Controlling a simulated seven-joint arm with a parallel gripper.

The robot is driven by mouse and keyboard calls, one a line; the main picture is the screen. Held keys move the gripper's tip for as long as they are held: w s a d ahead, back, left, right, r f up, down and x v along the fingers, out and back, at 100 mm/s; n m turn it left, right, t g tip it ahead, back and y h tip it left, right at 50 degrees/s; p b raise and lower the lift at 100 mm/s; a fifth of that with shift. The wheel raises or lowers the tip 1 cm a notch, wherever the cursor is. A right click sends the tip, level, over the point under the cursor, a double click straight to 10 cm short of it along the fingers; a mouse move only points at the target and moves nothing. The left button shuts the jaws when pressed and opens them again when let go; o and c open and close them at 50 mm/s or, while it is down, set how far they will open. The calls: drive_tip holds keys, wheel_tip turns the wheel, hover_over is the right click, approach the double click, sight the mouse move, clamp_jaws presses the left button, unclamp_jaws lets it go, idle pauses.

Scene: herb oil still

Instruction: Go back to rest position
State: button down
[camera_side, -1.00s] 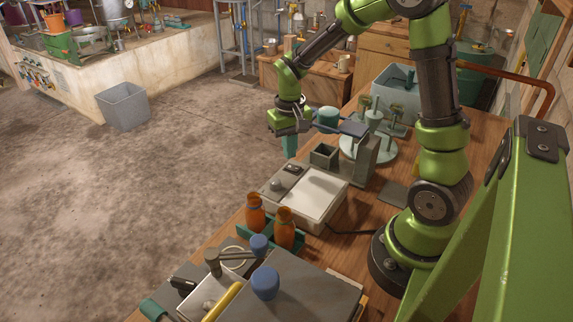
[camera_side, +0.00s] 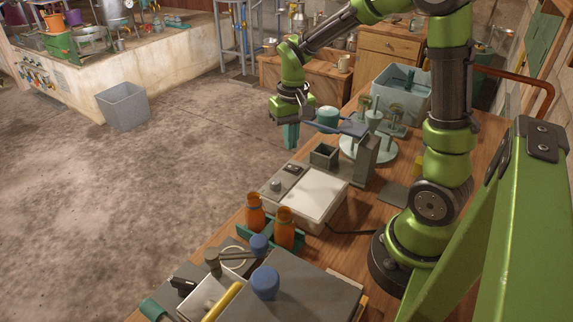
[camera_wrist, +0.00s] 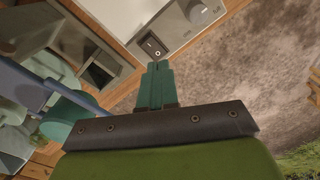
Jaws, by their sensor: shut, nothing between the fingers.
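My gripper (camera_side: 291,136) is in the middle of the side view, pointing down in the air near the bench's far left edge. Its teal fingers are together with nothing between them. In the wrist view the shut fingers (camera_wrist: 157,86) lie in front of a white device's dark switch (camera_wrist: 151,46). The device (camera_side: 312,190) is a white hotplate-like box with a knob, standing nearer the camera than my gripper. My gripper touches nothing that I can see.
A grey stand with a small dark square cup (camera_side: 324,155) and a round pale rack (camera_side: 383,151) with teal pieces stand right of my gripper. Two orange bottles (camera_side: 255,213) stand nearer the camera. A grey-blue bin (camera_side: 401,92) is behind. Open floor lies left.

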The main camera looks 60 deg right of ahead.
drive_tip(key=s+a+r+n+t+y, duration=0.1)
drive_tip(key=s+a+r+n+t, duration=0.1)
drive_tip(key=s+a+r+t, duration=0.5)
drive_tip(key=s+a+r, duration=0.3)
drive_tip(key=a+r, duration=0.1)
drive_tip(key=r, duration=0.1)
drive_tip(key=shift+y, duration=0.4)
drive_tip(key=shift+s, duration=0.1)
